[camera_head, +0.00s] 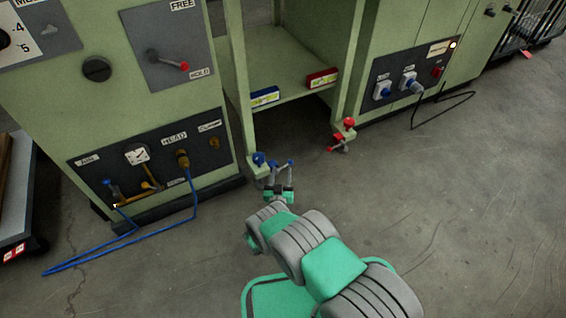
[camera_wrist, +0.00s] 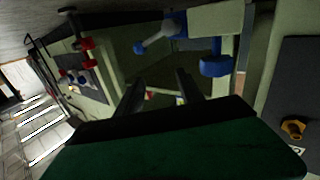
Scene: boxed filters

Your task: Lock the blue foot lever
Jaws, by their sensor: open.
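The blue foot lever (camera_head: 290,162) is at the foot of the cabinet's left post, beside a blue knob (camera_head: 258,159) on a pale bracket. My gripper (camera_head: 279,183) is close to the lever in the head view. In the wrist view, my gripper (camera_wrist: 160,82) has its fingers apart with nothing between them, and the lever shows beyond the fingertips. Contact cannot be told.
A red foot lever (camera_head: 337,147) with a red knob is at the right post. Blue (camera_head: 265,97) and red (camera_head: 321,78) labelled boxes lie on the shelf. A blue cable (camera_head: 130,238) loops on the floor at left.

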